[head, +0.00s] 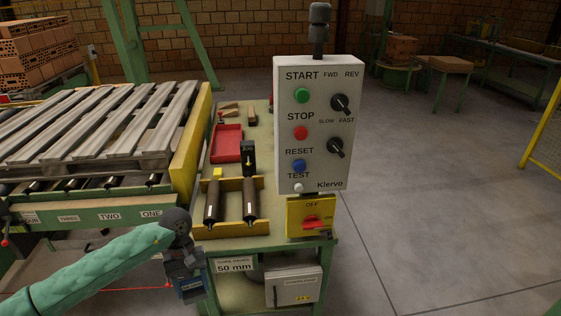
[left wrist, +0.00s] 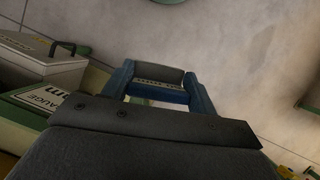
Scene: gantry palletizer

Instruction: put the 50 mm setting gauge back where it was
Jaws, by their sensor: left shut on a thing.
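The setting gauge (left wrist: 159,76) is a small dark block with a pale lettered strip, seen in the left wrist view between the blue fingers of my left gripper (left wrist: 160,90). My left gripper is shut on it. In the head view, my left gripper (head: 190,287) hangs beside the bench's front left corner, left of and a little below the "50 mm" label (head: 234,266). The gauge is hard to make out there. The label also shows rotated in the left wrist view (left wrist: 38,100). My right gripper is not in view.
A roller conveyor with a pallet (head: 95,125) stands left.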

